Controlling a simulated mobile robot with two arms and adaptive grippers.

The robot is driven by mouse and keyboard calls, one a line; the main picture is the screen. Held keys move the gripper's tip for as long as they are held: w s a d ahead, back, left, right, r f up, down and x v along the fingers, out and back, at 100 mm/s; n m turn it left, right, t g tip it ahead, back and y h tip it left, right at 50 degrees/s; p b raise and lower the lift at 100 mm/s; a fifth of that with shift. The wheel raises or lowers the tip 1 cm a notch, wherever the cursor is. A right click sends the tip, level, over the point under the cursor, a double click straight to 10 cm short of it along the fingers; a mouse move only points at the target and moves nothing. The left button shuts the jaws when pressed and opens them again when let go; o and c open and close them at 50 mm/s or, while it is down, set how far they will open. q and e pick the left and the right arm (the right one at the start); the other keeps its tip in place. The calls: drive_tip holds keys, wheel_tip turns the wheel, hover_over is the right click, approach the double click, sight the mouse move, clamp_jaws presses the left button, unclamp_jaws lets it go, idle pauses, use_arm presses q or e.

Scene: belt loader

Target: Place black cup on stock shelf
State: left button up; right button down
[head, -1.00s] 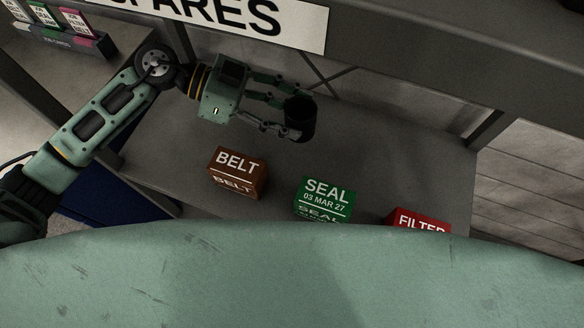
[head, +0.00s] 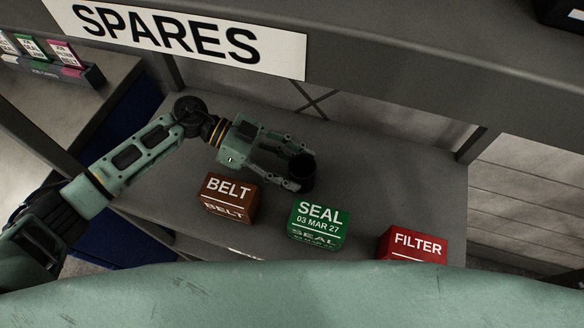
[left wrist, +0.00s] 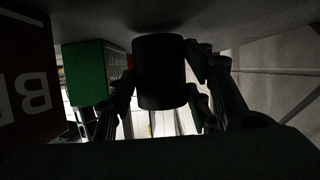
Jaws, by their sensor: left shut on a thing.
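The black cup (head: 303,172) is between the fingers of my left gripper (head: 293,166) in the head view, over the grey stock shelf (head: 380,160) under the SPARES sign. My left gripper is shut on the cup. In the left wrist view the cup (left wrist: 161,72) is held between the two fingers, close to the shelf surface (left wrist: 90,18). I cannot tell whether its base touches the shelf. My right gripper is in neither view.
A brown BELT box (head: 229,198), a green SEAL box (head: 318,224) and a red FILTER box (head: 413,243) stand in a row in front of the cup. The SPARES sign (head: 180,38) is on the upper beam. The shelf right of the cup is clear.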

use_arm(q)
drive_tip(key=shift+f, duration=0.35)
drive_tip(key=shift+f, duration=0.2)
drive_tip(key=o, duration=1.3)
drive_tip(key=shift+r, duration=0.25)
drive_tip(key=b+v, duration=0.1)
drive_tip(key=v, duration=0.6)
drive_tip(key=shift+a, duration=0.25)
